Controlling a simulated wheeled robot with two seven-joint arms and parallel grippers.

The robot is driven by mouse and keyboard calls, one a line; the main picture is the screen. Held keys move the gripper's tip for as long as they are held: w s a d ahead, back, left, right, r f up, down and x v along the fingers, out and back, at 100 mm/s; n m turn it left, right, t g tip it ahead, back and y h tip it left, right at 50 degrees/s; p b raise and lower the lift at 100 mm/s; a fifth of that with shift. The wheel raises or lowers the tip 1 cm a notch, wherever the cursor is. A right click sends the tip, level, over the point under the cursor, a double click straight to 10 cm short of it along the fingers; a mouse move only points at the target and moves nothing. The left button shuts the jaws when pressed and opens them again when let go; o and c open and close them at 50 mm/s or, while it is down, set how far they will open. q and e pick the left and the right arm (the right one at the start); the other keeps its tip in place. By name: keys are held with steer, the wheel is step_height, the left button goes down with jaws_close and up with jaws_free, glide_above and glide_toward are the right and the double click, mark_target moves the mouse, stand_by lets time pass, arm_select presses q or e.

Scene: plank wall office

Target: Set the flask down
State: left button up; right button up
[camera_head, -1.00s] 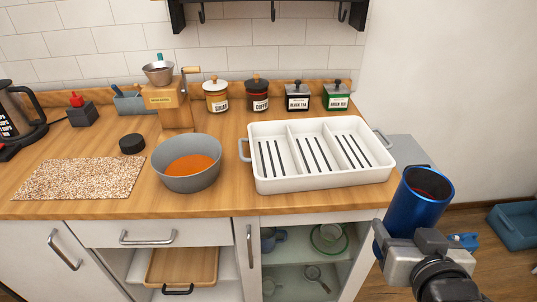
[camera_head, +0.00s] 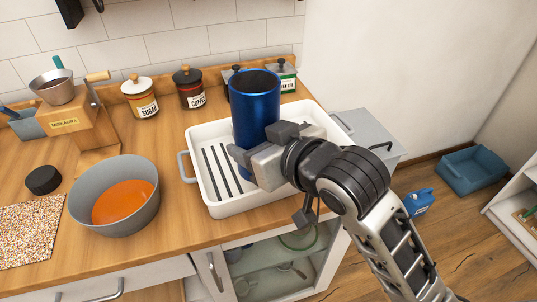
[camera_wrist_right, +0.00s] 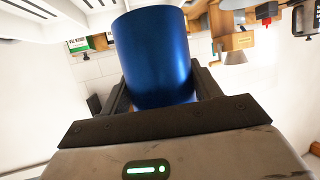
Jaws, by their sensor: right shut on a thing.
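The blue flask (camera_head: 256,105) is an open-topped metallic cylinder with a dark inside, held about upright in the head view. My right gripper (camera_head: 262,158) is shut on the flask's lower part. The flask and gripper overlap the white divided tray (camera_head: 240,211) in the head view. The gripper hides the flask's lower end, so I cannot tell whether it touches the tray. In the right wrist view the flask (camera_wrist_right: 153,58) fills the space between the fingers of the gripper (camera_wrist_right: 160,98). My left gripper is not in view.
A grey bowl of orange liquid (camera_head: 116,222) stands left of the tray. Sugar (camera_head: 140,98) and coffee (camera_head: 189,89) jars stand behind, with a green-labelled jar (camera_head: 287,78) near the flask. A coffee grinder (camera_head: 78,125) is at the left. A blue crate (camera_head: 470,172) lies on the floor.

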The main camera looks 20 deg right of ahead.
steer(key=shift+a+r+n+y, duration=0.5)
steer(key=shift+a+y, duration=0.1)
steer(key=shift+a, duration=0.2)
steer(key=shift+w+a, duration=0.1)
steer(key=shift+a, duration=0.25)
steer(key=shift+w+f+n+g, duration=0.1)
steer(key=shift+w+n+g, duration=0.1)
steer(key=shift+n+g, duration=0.15)
steer(key=shift+y, duration=0.4)
steer(key=w+d+f, duration=0.3)
steer(key=f, duration=0.1)
steer(key=w+d+f, duration=0.3)
steer(key=f, duration=0.1)
steer(key=w+d+f, duration=0.2)
steer(key=w+f, duration=0.2)
steer(key=shift+d+f, duration=0.15)
steer(key=shift+d, duration=0.25)
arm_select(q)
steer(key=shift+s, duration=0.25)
arm_select(e)
steer(key=shift+f, duration=0.15)
